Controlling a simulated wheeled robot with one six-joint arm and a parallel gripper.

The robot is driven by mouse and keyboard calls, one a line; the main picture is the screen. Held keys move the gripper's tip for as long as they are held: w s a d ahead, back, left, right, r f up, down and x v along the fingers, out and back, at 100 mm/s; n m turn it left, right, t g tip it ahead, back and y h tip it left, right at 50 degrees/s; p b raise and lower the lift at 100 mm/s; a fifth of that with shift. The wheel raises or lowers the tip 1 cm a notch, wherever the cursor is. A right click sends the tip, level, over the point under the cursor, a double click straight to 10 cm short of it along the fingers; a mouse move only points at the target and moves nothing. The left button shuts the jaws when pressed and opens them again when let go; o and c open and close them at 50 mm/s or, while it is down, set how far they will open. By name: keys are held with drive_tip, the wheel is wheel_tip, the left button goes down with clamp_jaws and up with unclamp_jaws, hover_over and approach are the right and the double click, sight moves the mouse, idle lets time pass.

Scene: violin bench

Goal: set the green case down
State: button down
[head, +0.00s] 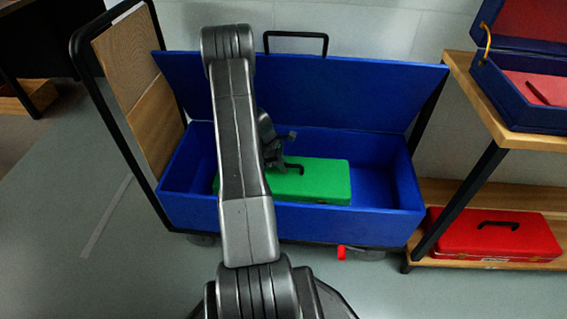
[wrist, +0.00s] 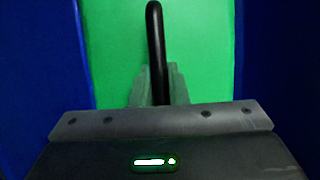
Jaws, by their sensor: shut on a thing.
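The green case (head: 325,180) is inside the open blue box (head: 405,180), lying flat with its black handle on top. I cannot tell whether it touches the box floor. My gripper (head: 284,160) is over the case, shut on its handle. My arm hides the left part of the case. In the wrist view the black handle (wrist: 154,45) runs down between my gripper's fingers (wrist: 158,88), with the green lid (wrist: 205,55) behind it and blue walls on both sides.
The box's blue lid (head: 335,92) stands open at the back. Wooden boards (head: 130,60) in a black frame stand at the left. At the right, a shelf holds a red case (head: 490,238) below and an open blue case (head: 530,110) above. Free room inside the box is right of the green case.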

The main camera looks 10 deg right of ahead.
drive_tip(key=shift+w+f+b, duration=0.1)
drive_tip(key=shift+f+b, duration=0.6)
drive_tip(key=shift+f, duration=1.15)
drive_tip(key=shift+f, duration=0.15)
drive_tip(key=c, duration=1.4)
unclamp_jaws()
drive_tip(key=p+v, duration=0.4)
drive_tip(key=v, duration=0.8)
drive_tip(key=shift+p, duration=0.3)
